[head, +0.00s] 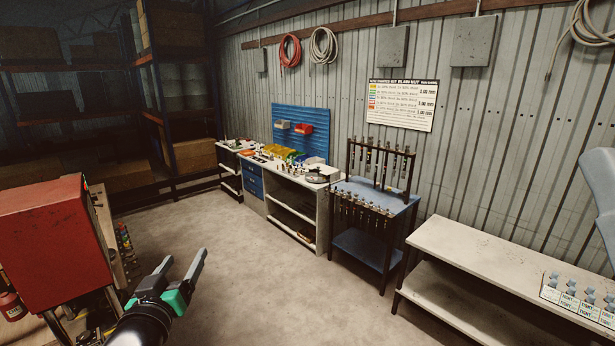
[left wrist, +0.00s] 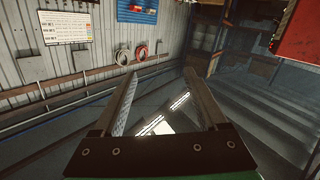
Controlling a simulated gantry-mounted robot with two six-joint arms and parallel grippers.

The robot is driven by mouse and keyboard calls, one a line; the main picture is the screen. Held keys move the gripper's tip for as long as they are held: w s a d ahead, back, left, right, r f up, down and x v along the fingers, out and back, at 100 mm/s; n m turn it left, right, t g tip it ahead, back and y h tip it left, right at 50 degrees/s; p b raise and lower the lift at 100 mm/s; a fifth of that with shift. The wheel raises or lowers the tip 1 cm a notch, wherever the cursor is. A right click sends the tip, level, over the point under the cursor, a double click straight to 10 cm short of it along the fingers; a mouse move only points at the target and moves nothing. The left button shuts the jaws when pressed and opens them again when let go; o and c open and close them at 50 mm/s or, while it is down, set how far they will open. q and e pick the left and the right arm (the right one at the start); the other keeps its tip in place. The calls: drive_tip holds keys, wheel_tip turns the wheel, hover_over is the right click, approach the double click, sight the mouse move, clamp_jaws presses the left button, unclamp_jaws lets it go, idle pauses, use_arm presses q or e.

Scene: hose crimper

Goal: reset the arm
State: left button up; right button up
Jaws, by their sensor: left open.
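My left gripper (head: 180,268) reaches in from the bottom of the head view, dark with a green part at its base. Its two fingers are apart with nothing between them, and it hangs in free air over the concrete floor, just right of the red machine. In the left wrist view the same gripper (left wrist: 158,90) shows its two long fingers spread and empty. A pale grey part shows at the right edge of the head view; no right gripper fingers can be seen.
A red machine (head: 45,245) stands close at the left. A blue rack (head: 375,215) holds several hose fittings, beside a cluttered workbench (head: 310,188). A pale bench (head: 480,255) with labelled items runs along the right. The floor (head: 270,270) between them is clear.

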use_arm(q)
drive_tip(key=s+d+r+m+t+h, duration=0.1)
drive_tip(key=s+d+r+t, duration=0.15)
drive_tip(key=r, duration=0.45)
drive_tip(key=s+d+r+m+t, duration=0.1)
drive_tip(key=s+d+r+t, duration=0.2)
drive_tip(key=r, duration=0.4)
drive_tip(key=s+d+r+m+t+h, duration=0.1)
drive_tip(key=s+r+t, duration=0.1)
drive_tip(key=s+r, duration=0.4)
drive_tip(key=s+d+r+m+t+h, duration=0.2)
drive_tip(key=s+r, duration=0.5)
drive_tip(key=s, duration=0.5)
drive_tip(key=shift+s+t+h, duration=0.3)
drive_tip(key=shift+s+t, duration=0.05)
drive_tip(key=shift+t, duration=0.1)
drive_tip(key=shift+r, duration=0.1)
